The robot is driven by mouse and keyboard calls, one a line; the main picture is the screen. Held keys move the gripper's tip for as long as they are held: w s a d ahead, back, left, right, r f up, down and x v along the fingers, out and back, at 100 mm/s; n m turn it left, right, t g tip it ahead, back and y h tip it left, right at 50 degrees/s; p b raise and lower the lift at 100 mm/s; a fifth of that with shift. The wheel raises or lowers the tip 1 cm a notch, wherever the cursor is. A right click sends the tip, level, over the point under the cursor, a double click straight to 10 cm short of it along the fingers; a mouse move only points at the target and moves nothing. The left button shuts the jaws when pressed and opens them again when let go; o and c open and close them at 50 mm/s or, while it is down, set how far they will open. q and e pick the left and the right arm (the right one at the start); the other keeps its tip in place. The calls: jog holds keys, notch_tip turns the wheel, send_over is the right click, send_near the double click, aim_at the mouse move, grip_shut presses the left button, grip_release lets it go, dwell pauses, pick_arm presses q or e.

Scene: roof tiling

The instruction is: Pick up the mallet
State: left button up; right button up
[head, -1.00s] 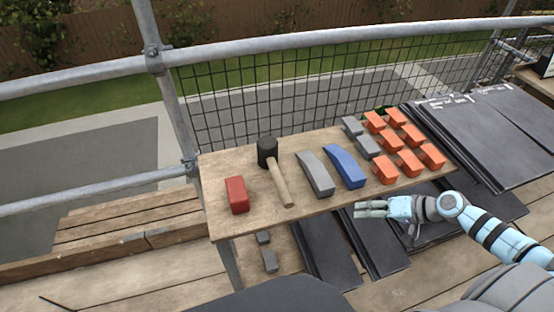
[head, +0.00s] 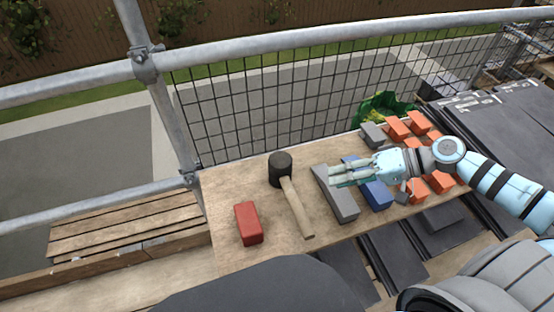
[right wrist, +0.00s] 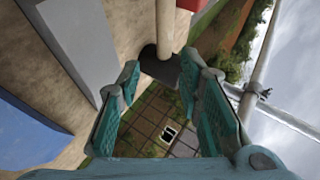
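The mallet lies on the wooden bench, its black head (head: 281,168) toward the back and its pale wooden handle (head: 297,208) toward the front. In the right wrist view the handle (right wrist: 166,25) and the dark head (right wrist: 160,66) show beyond my fingertips. My right gripper (head: 332,177) is above the grey block, to the right of the mallet and apart from it. Its teal fingers are spread and empty in the right wrist view (right wrist: 165,85). My left gripper is not in view.
A red block (head: 248,223) lies left of the mallet. A grey block (head: 337,198) and a blue block (head: 377,193) lie to its right, with several orange blocks (head: 398,130) further right. Behind the bench (head: 225,190) stand a mesh panel and metal rails (head: 250,53).

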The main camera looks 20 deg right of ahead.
aim_at(289, 191)
jog(key=b+x, duration=0.2)
jog(key=shift+w+a+f+b, duration=0.15)
jog(key=shift+w+f+b, duration=0.1)
jog(key=shift+w+b, duration=0.1)
jog(key=a+b, duration=0.1)
jog(key=a+f+b, duration=0.1)
jog(key=a+b, duration=0.1)
jog(key=shift+w+a+f, duration=0.15)
jog(key=shift+w+f, duration=0.15)
jog(key=shift+f, duration=0.1)
jog(key=b+x, duration=0.2)
jog(key=x, duration=0.5)
jog(key=shift+w+a, duration=0.1)
jog(key=shift+a, duration=0.35)
jog(key=shift+w, duration=0.1)
jog(key=shift+c, duration=0.9)
grip_shut()
jog(key=shift+r, duration=0.15)
notch_tip(289, 191, up, 20)
jog(key=p, duration=0.7)
